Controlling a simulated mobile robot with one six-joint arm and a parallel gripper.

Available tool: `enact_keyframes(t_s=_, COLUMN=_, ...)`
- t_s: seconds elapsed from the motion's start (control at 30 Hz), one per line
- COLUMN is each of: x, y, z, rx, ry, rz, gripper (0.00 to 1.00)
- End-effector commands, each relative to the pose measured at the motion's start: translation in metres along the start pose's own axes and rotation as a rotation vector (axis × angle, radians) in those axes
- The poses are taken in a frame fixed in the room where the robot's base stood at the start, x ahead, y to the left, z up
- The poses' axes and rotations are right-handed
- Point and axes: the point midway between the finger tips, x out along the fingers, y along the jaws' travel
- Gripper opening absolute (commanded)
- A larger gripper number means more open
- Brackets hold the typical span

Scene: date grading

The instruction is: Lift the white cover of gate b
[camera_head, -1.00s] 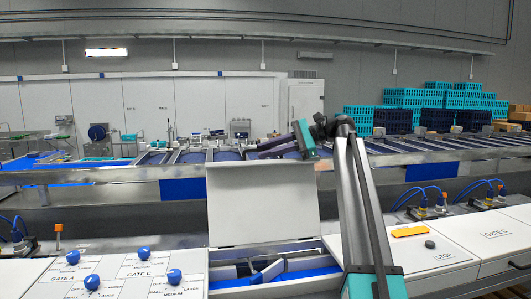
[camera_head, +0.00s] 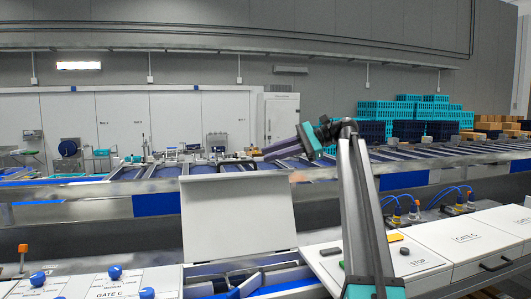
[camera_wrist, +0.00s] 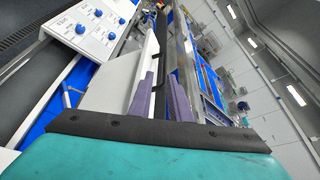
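A white cover (camera_head: 238,222) stands raised and nearly upright over an opening with blue channels (camera_head: 270,285) inside. Its face shows no readable label, so I cannot tell the gate letter from it. A dark handle (camera_head: 238,166) shows at the cover's top edge. My gripper (camera_head: 268,153) is at the upper right of the cover, its purple fingers pointing left. In the wrist view my gripper (camera_wrist: 160,76) has its fingers apart, with the black handle (camera_wrist: 157,60) seen between or just beyond their tips. I cannot tell whether they touch it. The white cover (camera_wrist: 112,82) lies to their left.
A white panel with blue knobs (camera_head: 115,272) is at the lower left. Conveyor lanes run behind, and stacked teal crates (camera_head: 390,108) stand farther back.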

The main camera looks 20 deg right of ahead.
Motion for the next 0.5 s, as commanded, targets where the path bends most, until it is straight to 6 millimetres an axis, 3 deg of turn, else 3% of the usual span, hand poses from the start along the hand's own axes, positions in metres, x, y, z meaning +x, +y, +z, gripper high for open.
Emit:
enact_keyframes(t_s=0.2, x=-0.013, y=-0.001, z=0.001, rx=0.000, ry=0.000, rz=-0.001, gripper=0.17)
enact_keyframes(t_s=0.5, x=-0.016, y=0.000, z=0.000, rx=-0.001, ry=0.001, rz=-0.001, gripper=0.17)
